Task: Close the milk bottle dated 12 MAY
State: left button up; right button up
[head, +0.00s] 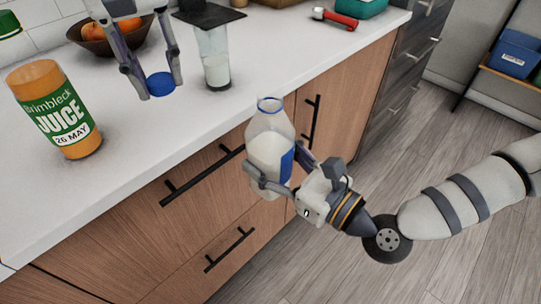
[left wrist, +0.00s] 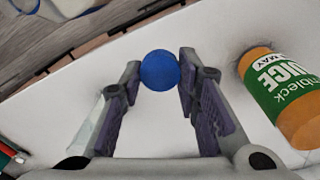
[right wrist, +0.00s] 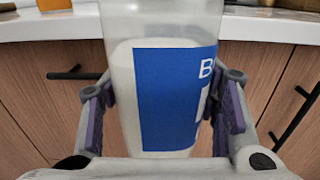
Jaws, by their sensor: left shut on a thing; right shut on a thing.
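My left gripper (head: 162,88) is shut on a small round blue cap (head: 160,83), held over the counter. The cap also shows between the fingertips in the left wrist view (left wrist: 160,70). My right gripper (head: 276,178) is shut on a clear milk bottle (head: 270,140), held nearly upright in front of the counter edge. The bottle has an uncapped neck with a blue ring, white milk inside and a blue label. In the right wrist view the bottle (right wrist: 125,100) stands between the fingers; its date is not readable. The cap is apart from the bottle, to its upper left.
An orange juice bottle (head: 52,112) dated 26 MAY stands on the white counter (head: 125,150) at the left. A glass (head: 214,62) with some milk, a fruit bowl (head: 95,38) and a red-handled tool (head: 335,18) are farther back. Drawers with black handles lie below.

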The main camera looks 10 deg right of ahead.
pick_arm(q)
jog(key=d+r, duration=0.3)
jog(key=d, duration=0.4)
notch_tip(320, 180, up, 3)
jog(key=m, duration=0.2)
send_over(270, 95)
jog(key=shift+w+d+g, duration=0.1)
jog(key=shift+g, duration=0.2)
jog(key=shift+f, duration=0.1)
jog(key=shift+f, duration=1.95)
jog(key=shift+f, duration=0.95)
jog(key=shift+f, duration=0.55)
